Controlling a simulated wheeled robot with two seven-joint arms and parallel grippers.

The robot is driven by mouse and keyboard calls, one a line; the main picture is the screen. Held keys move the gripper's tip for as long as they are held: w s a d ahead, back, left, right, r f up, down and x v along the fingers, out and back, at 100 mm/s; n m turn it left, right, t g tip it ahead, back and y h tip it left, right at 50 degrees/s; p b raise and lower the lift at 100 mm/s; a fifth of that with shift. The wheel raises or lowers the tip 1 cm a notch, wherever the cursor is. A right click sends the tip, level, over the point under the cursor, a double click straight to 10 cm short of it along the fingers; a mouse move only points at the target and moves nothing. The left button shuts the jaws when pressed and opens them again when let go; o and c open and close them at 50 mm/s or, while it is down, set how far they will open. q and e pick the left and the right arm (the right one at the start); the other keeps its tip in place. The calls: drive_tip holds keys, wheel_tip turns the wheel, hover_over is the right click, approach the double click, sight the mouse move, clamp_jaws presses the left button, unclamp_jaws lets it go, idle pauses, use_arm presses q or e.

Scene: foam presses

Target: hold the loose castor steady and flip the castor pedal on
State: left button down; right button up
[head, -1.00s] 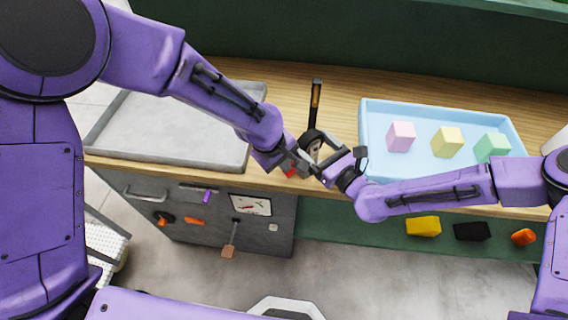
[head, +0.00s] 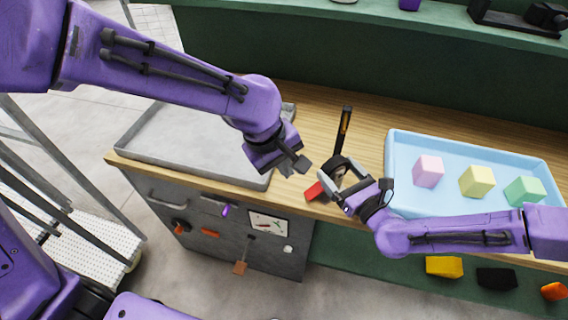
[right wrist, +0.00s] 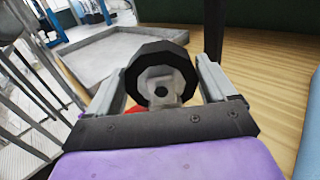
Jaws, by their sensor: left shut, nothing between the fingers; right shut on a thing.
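The loose castor (head: 338,171) stands on the wooden bench, between the grey tray and the blue tray. Its black wheel and grey hub (right wrist: 160,84) fill the middle of the right wrist view. The red pedal (head: 314,190) sticks out at the castor's left side; in the right wrist view only a bit of red shows behind the gripper. My right gripper (head: 337,188) is shut on the castor, one finger on each side of it. My left gripper (head: 294,167) is shut and empty, above the bench to the left of the castor, apart from the pedal.
A black and orange upright tool (head: 342,128) stands just behind the castor. The grey tray (head: 190,150) is at left. The blue tray (head: 400,160) at right holds pink, yellow and green blocks. The bench's front edge is close to the castor.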

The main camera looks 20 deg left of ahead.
idle(0.4)
drive_tip(key=o, duration=1.2)
